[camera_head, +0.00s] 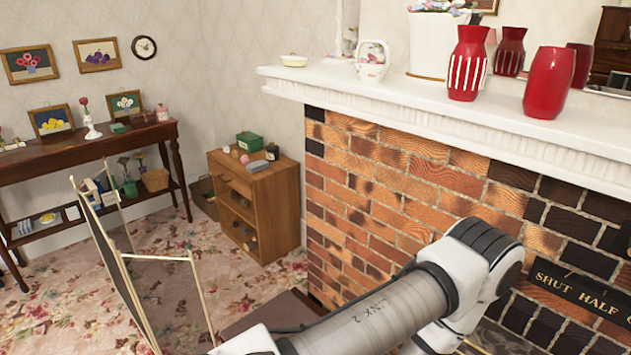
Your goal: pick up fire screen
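The fire screen (160,295) stands at the lower left of the head view. It has thin brass-coloured rods and dark see-through mesh panels set at an angle to each other. Its lower part runs out of the bottom of the picture, so I cannot see its feet. One of my white and grey arms crosses the lower middle and right, in front of the brick fireplace (375,190). Its hand end is not shown. Neither gripper is in view, and I see no gripper touching the visible part of the screen.
A white mantel (400,108) with red vases (468,65) juts out above the bricks. A small wooden cabinet (275,200) stands beyond the screen. A dark side table (80,147) with plants and boxes lines the left wall. Flowered carpet (45,310) lies open around the screen.

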